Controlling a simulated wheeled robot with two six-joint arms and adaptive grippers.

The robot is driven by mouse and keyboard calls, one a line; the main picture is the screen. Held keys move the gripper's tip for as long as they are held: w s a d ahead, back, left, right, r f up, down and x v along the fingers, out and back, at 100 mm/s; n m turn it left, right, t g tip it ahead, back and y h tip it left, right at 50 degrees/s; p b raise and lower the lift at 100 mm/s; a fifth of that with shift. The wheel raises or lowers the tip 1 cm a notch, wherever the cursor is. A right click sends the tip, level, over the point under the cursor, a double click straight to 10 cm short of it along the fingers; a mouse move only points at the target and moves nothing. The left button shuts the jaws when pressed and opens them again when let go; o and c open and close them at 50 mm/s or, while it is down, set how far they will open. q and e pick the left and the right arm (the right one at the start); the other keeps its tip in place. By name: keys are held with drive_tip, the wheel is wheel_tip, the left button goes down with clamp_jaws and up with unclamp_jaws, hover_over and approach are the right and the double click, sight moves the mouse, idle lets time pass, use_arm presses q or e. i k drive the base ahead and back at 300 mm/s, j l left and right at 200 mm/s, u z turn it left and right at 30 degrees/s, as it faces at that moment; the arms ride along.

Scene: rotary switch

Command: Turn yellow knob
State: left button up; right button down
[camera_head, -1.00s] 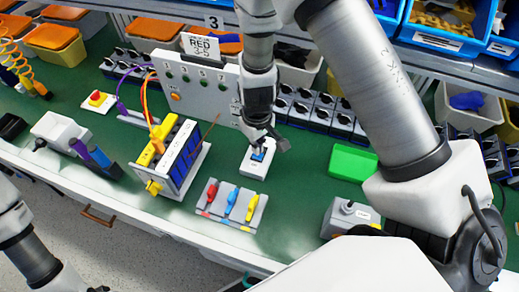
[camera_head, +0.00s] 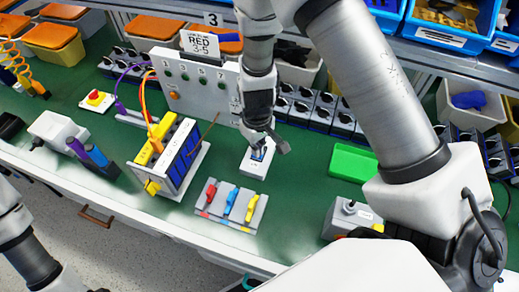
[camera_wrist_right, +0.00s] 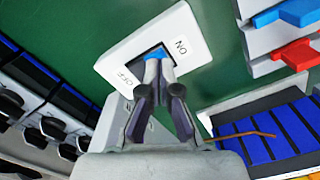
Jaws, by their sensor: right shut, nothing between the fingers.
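My right gripper (camera_head: 267,148) is shut with nothing held, at a white switch box (camera_head: 256,167). In the right wrist view, the fingertips (camera_wrist_right: 158,66) meet at the blue rocker (camera_wrist_right: 154,53) of that box (camera_wrist_right: 187,30), marked ON and OFF; I cannot tell whether they touch it. A yellow knob-like part (camera_head: 153,187) sticks out low at the front of a blue and yellow block (camera_head: 180,160), left of the right gripper and apart from it. My left arm shows at the lower left, its gripper outside the picture.
A plate with red, blue and yellow levers (camera_head: 229,209) lies in front of the switch box. A grey panel (camera_head: 196,85) stands behind. A green tray (camera_head: 353,163) and a grey box (camera_head: 346,220) are to the right. A red button on a yellow base (camera_head: 96,99) is far left.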

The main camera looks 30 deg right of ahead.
sight(151, 187)
drive_tip(key=k+j, duration=0.65)
drive_tip(key=k, duration=0.25)
